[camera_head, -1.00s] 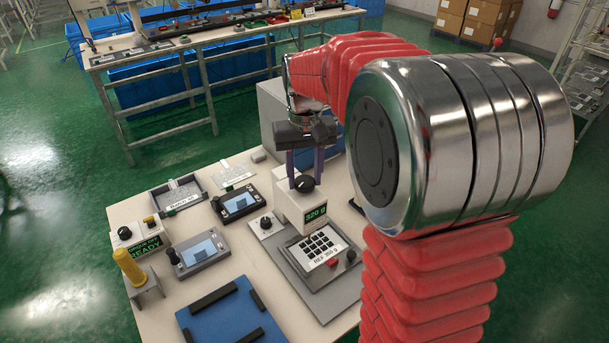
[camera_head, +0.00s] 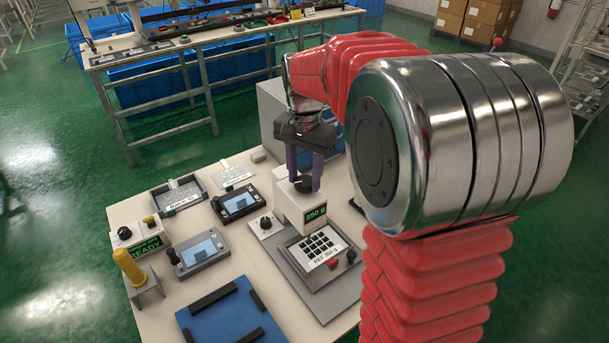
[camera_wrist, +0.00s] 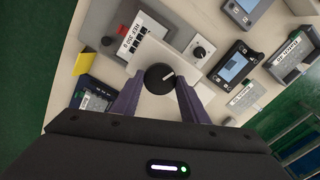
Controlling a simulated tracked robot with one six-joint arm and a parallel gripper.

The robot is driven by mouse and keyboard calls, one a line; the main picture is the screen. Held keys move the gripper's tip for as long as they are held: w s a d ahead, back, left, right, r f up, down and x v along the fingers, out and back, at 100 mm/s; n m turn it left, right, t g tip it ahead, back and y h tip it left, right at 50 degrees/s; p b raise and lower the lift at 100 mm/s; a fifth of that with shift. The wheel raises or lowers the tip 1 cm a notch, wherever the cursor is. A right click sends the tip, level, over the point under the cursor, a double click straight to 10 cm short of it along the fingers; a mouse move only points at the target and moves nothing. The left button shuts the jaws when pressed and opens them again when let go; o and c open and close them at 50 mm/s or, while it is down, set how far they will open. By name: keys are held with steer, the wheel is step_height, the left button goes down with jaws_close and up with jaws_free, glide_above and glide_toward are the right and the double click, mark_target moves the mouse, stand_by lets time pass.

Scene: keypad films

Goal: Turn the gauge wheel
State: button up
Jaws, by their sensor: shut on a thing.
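The gauge wheel is a round black knob (camera_wrist: 160,78) with a white mark, on top of a white gauge housing (camera_head: 294,208). In the head view the wheel (camera_head: 304,184) shows between my fingers. My gripper (camera_head: 305,180) points straight down and is shut on the wheel, with its purple fingers on either side; it also shows in the wrist view (camera_wrist: 160,88). The housing's display (camera_head: 316,212) reads 350 g in green. The keypad fixture (camera_head: 318,250) in front carries a label that appears to read "REF 350 g".
A small black knob (camera_head: 265,223) on a plate stands left of the housing. Grey devices with screens (camera_head: 202,249), a yellow-handled stand (camera_head: 128,266) and a blue plate (camera_head: 232,318) occupy the left and front of the table. A red button (camera_head: 333,264) is on the fixture.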

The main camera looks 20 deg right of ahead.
mark_target(304, 180)
stand_by(0.4)
steer(key=o, duration=1.1)
steer(key=shift+c, duration=0.2)
steer(key=shift+r, duration=0.1)
step_height(304, 180, up, 14)
steer(key=shift+f, duration=0.25)
